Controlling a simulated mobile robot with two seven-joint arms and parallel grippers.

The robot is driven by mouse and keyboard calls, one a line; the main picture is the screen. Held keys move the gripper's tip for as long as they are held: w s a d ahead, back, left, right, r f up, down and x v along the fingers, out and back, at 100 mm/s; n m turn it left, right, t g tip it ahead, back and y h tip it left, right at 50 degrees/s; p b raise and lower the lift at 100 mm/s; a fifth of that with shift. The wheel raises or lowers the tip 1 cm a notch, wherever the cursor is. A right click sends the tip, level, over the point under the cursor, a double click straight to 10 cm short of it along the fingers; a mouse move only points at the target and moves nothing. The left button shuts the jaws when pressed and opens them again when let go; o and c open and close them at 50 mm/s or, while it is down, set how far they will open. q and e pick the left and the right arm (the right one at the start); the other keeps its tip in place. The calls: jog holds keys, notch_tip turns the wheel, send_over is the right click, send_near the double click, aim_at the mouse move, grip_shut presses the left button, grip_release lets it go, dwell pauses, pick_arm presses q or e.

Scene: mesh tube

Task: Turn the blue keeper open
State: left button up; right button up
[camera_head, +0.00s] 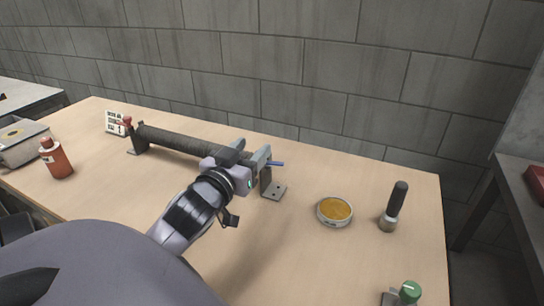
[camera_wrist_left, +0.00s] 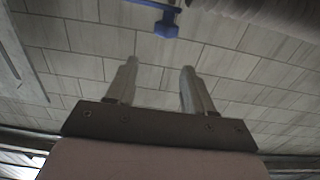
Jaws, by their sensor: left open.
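The blue keeper (camera_head: 277,163) shows as a small blue bar at the right end of the dark mesh tube (camera_head: 180,141), above a grey bracket (camera_head: 273,189). My left gripper (camera_head: 256,161) is at that end of the tube and partly hides it. In the left wrist view the blue keeper (camera_wrist_left: 165,25) is a bar with a blue knob, beyond the fingertips and roughly in line with the gap between them. The left gripper (camera_wrist_left: 159,68) is open with nothing between its fingers. The mesh tube (camera_wrist_left: 275,12) crosses the top right corner there. My right gripper is not in view.
A red clamp (camera_head: 127,121) and a label card (camera_head: 115,122) are at the tube's far left end. A red bottle (camera_head: 56,158) stands left. A yellow-filled dish (camera_head: 334,211), a black-handled tool (camera_head: 394,206) and a green-topped object (camera_head: 408,291) are right. The table front is clear.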

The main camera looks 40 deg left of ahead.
pick_arm(q)
jog(key=shift+w+a+f+b, duration=0.35)
jog(key=shift+w+f, duration=0.25)
jog(key=shift+w, duration=0.5)
jog(key=shift+w+a+f+b, duration=0.35)
jog(key=shift+w+f, duration=0.25)
jog(key=shift+w, duration=0.5)
jog(key=shift+w+a+f+b, duration=0.25)
jog(key=shift+w+f+b, duration=0.25)
jog(key=shift+w, duration=0.6)
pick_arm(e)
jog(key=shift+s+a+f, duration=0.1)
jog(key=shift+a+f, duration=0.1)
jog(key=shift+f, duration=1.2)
pick_arm(q)
jog(key=shift+f, duration=0.1)
